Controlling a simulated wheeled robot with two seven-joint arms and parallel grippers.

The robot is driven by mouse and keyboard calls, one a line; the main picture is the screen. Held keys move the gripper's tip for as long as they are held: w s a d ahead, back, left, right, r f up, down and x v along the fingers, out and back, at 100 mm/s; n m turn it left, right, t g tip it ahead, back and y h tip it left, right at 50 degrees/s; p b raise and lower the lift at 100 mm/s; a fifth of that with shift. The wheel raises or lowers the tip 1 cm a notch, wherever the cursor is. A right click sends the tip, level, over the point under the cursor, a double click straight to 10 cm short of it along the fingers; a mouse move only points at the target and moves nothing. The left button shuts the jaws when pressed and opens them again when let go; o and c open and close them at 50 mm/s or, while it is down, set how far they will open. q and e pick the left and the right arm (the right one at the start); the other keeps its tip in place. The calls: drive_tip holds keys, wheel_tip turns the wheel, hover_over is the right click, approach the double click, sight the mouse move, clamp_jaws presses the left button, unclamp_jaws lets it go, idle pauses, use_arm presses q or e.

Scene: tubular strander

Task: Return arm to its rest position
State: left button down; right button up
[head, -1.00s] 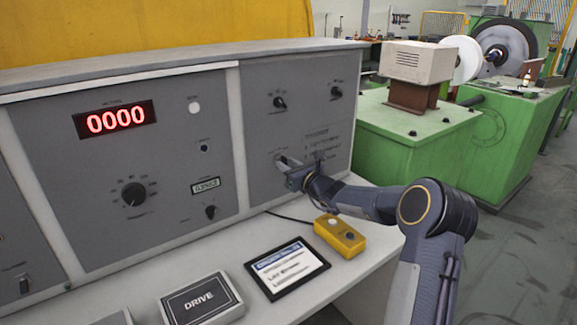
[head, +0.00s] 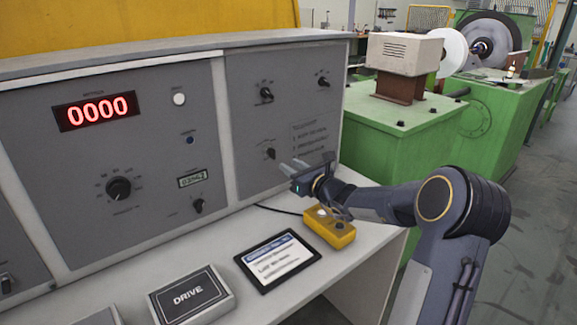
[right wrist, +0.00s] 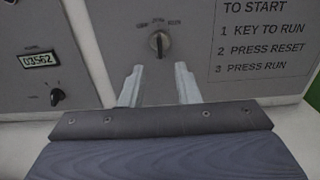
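My right gripper (head: 293,167) is in front of the lower right part of the grey control panel (head: 255,115), above the desk. In the right wrist view its two fingers (right wrist: 159,88) stand apart with nothing between them, so it is open and empty. A small rotary key switch (right wrist: 159,42) on the panel is beyond the fingertips, apart from them. It also shows in the head view (head: 270,153), just left of and above the fingers. My right arm reaches in from the lower right. My left gripper is not in view.
A yellow button box (head: 341,236) sits on the desk below my right gripper. A black-framed sign (head: 277,261) and a DRIVE box (head: 190,298) lie further left. Green machinery (head: 390,135) stands behind right. The red display (head: 97,111) reads 0000.

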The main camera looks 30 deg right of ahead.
idle(0.4)
drive_tip(key=s+a+r+n+g+y+p, duration=0.1)
drive_tip(key=s+a+r+n+g+y, duration=0.25)
drive_tip(key=s+a+n, duration=0.5)
drive_tip(key=s+a+r+n+g+y+p, duration=0.1)
drive_tip(key=s+a+r+n+g+y, duration=0.4)
drive_tip(key=a+n, duration=0.55)
drive_tip(key=s+a+f+n+g+h+p, duration=0.1)
drive_tip(key=s+a+f+n, duration=0.15)
drive_tip(key=s, duration=0.35)
drive_tip(key=s+a+f+n+g, duration=0.1)
drive_tip(key=s+a+f+n, duration=0.1)
drive_tip(key=s+a+n, duration=0.25)
drive_tip(key=s+d+f+n+g+h, duration=0.1)
drive_tip(key=s+f+n+h, duration=0.1)
drive_tip(key=s, duration=0.4)
drive_tip(key=s+d+f+n+g+h+p, duration=0.1)
drive_tip(key=s+d+f+n+h, duration=0.1)
drive_tip(key=s+f+n, duration=0.3)
drive_tip(key=shift+s+f+h, duration=0.35)
drive_tip(key=shift+s+h, duration=0.1)
drive_tip(key=shift+s, duration=0.75)
